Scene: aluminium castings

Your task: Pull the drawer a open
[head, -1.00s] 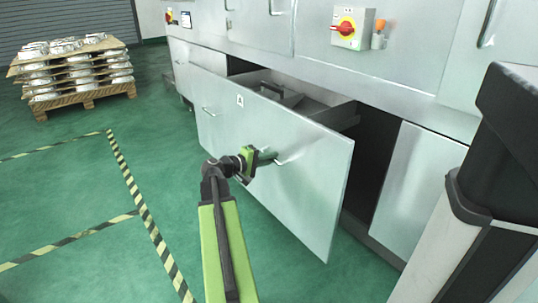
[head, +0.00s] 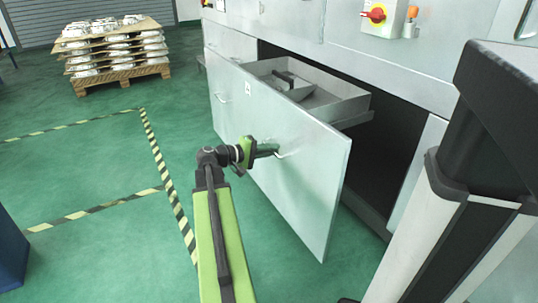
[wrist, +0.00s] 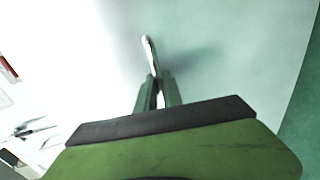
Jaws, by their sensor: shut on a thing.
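Drawer a (head: 300,175) is a wide pale metal drawer with a tall front and a small "A" label. It stands well out from the grey cabinet (head: 345,45), and its open top shows a grey tray inside with a dark handled thing in it. My gripper (head: 275,151) is at the drawer's front, shut on the bar handle (head: 284,155) at the right part of the front. In the wrist view my gripper's fingers (wrist: 157,92) close around the handle (wrist: 149,52), which runs up from between them against the pale drawer front.
A second handle (head: 221,98) sits at the left of the front. A red and yellow switch (head: 375,14) is on the cabinet. A pallet stack of castings (head: 115,50) stands at the back left. A dark blue thing (head: 10,250) is at the left edge. Green floor left of the drawer is clear.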

